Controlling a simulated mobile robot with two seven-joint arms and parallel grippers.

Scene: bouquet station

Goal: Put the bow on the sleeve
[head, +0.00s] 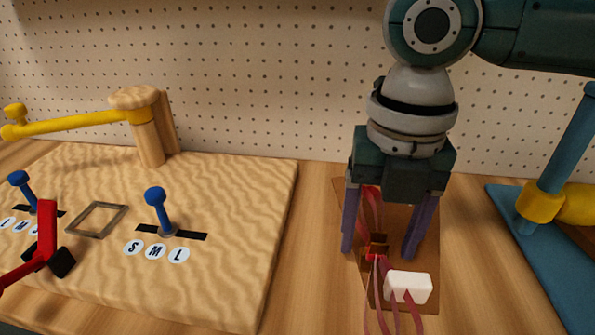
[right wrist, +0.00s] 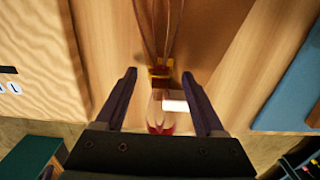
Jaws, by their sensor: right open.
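A brown sheet (head: 425,255), which I take for the sleeve, lies flat on the wooden table under my right gripper (head: 382,252). Pinkish-red strands (head: 371,210) run along it and gather at a small brown and red knot (head: 376,246); I take this for the bow, but cannot separate it surely from the sleeve's contents. My left gripper is out of view.
A tan board (head: 220,285) on the left carries blue levers (head: 156,200), a small square frame (head: 97,219), a yellow arm on a post (head: 150,130) and a red and black part (head: 46,235). A pegboard (head: 270,70) stands behind.

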